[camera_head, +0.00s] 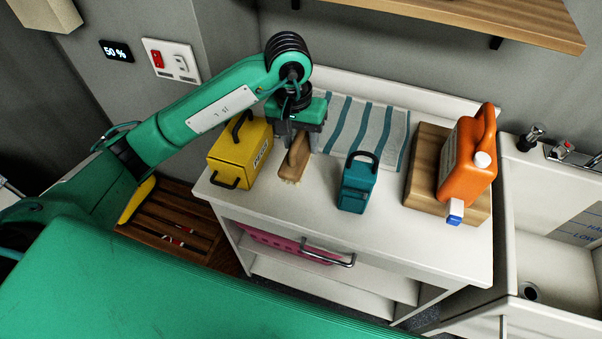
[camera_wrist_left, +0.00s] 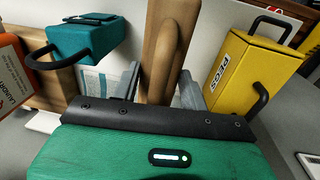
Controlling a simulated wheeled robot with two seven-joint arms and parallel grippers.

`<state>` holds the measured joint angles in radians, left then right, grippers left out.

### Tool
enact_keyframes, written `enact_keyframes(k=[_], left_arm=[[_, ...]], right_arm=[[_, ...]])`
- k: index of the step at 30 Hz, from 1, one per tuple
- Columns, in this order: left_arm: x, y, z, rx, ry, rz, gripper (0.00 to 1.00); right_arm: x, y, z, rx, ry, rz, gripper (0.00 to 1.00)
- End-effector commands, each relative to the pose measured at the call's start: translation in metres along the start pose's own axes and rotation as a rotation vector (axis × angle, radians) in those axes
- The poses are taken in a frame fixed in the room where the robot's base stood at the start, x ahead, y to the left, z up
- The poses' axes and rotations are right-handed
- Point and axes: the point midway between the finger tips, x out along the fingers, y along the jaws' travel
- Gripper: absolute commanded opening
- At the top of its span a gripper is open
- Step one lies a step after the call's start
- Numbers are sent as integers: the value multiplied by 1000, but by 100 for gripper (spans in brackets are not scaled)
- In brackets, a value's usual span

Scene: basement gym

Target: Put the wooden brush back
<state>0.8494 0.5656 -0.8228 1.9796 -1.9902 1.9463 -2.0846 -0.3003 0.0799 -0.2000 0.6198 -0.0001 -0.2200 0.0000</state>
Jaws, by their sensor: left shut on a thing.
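The wooden brush (camera_head: 293,160) is at the left part of the white counter, its pale bristles toward the counter's front edge. My left gripper (camera_head: 298,143) comes down on it from above and is shut on it. In the left wrist view the brush (camera_wrist_left: 165,50) stands between the two grey fingers of the left gripper (camera_wrist_left: 158,88). I cannot tell whether the brush touches the counter. My right gripper is in neither view.
A yellow box (camera_head: 240,153) stands left of the brush, a teal container (camera_head: 357,183) to the right. A striped towel (camera_head: 365,125) lies behind. An orange jug (camera_head: 467,155) stands on a wooden board (camera_head: 428,160). The white counter (camera_head: 315,205) is clear in front; a sink (camera_head: 550,250) is right.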

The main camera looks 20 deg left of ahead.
Motion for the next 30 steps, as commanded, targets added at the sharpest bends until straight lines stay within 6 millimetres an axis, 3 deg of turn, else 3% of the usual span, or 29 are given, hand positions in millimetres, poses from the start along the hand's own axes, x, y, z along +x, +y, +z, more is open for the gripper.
enact_keyframes(k=[12, 30], left_arm=[[83, -9, 1, -2, -5, 0, 19], [138, -15, 0, 0, 0, 0, 19]], right_arm=[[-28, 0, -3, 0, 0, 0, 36], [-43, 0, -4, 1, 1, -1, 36]])
